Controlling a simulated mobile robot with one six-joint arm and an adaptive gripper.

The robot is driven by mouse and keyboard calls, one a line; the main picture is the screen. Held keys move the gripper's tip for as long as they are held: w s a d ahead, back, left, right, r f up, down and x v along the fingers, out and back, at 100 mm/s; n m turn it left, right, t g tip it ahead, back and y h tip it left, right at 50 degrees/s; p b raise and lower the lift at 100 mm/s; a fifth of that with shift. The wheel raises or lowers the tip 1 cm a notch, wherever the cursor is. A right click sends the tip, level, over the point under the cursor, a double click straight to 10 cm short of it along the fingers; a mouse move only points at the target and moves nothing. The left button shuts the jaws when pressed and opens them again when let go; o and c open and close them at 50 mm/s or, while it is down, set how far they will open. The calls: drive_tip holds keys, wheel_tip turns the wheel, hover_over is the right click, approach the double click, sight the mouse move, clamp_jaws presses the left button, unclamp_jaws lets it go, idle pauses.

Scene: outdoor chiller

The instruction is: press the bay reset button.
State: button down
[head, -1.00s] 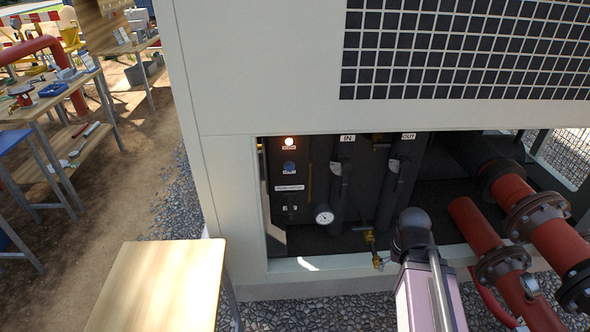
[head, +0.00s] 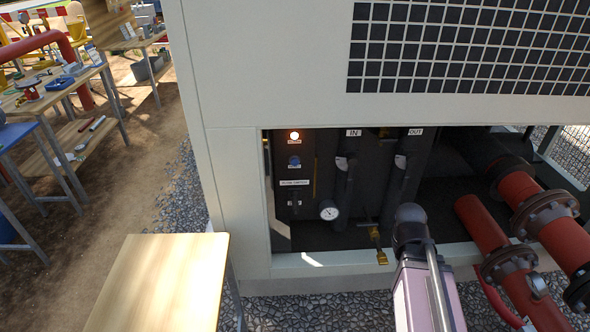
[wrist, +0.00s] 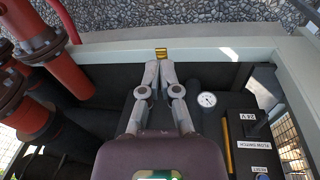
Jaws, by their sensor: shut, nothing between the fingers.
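In the wrist view a RESET label (wrist: 261,169) shows at the lower right edge; the button itself is not clear there. My gripper (wrist: 158,64) is shut and empty, its fingertips together in front of the brass fitting (wrist: 161,53) in the picture. It is apart from the panel, which lies to the right in the wrist view. In the head view my arm reaches toward the bay and the fingers cannot be made out.
A pressure gauge (head: 329,210), dark IN and OUT pipes and a brass valve (head: 376,234) stand right of the panel. Red flanged pipes (head: 484,225) run at the right. The bay's pale lower sill (head: 320,265) and a wooden table (head: 160,285) lie in front.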

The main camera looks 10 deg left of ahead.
sight(295, 163)
drive_tip(key=w+a+r+n+t+h+b, duration=0.1)
drive_tip(key=w+a+n+t+h+b, duration=0.1)
drive_tip(key=w+a+n+t+b, duration=0.45)
drive_tip(key=w+a+n+t+h+b, duration=0.15)
drive_tip(key=w+a+n+t, duration=0.25)
drive_tip(key=w+n, duration=0.65)
drive_tip(key=w+a+r+n+t+y+b, duration=0.1)
drive_tip(key=a+n+t+y+b, duration=0.4)
drive_tip(key=a+n, duration=1.5)
drive_tip(key=w+a+y+b, duration=0.1)
drive_tip(key=a+y+b, duration=0.1)
drive_tip(key=a+y, duration=0.1)
drive_tip(key=shift+r+y, duration=0.35)
drive_tip(key=shift+y, duration=0.4)
drive_tip(key=shift+w+t, duration=0.15)
drive_tip(key=shift+t, duration=0.1)
drive_tip(key=x, duration=1.4)
drive_tip(key=shift+d, duration=0.1)
